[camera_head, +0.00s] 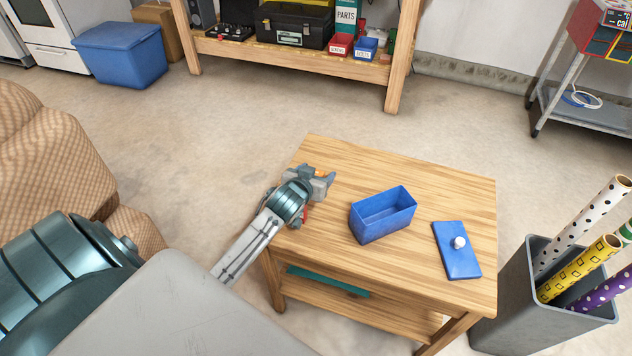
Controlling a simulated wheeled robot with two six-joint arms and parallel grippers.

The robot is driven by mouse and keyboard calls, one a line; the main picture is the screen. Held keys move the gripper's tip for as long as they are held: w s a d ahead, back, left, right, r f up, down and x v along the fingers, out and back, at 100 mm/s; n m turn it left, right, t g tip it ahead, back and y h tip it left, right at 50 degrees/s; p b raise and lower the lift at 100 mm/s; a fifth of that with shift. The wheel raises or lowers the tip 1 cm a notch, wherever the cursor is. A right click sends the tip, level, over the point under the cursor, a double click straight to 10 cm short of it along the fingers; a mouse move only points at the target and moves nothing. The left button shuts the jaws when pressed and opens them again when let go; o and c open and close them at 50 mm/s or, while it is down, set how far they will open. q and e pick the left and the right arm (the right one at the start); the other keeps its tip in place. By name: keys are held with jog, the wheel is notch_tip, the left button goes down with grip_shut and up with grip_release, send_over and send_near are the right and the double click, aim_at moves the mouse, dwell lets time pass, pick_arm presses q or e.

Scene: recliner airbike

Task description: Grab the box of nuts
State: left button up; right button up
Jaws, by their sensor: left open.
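On the low wooden shelf at the back are a small red bin (340,44) and a small blue bin (366,48) with white labels too small to read surely. I cannot tell which one holds nuts. On the wooden table in front of me stands an open blue box (383,214); the part of its inside that I see looks empty. Its flat blue lid (457,250) with a white knob lies to its right. My left gripper (325,177) is open over the table's left part, left of the blue box and apart from it. Small orange and red bits show beside it, partly hidden. My right gripper is out of view.
The wooden table (450,188) is bare around the box. A grey bin (510,305) with patterned rolls stands at its right. A tan recliner (50,150) is at the left. A black toolbox (293,24) sits on the shelf. Open floor lies between table and shelf.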

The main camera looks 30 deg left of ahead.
pick_arm(q)
jog(key=c, duration=1.1)
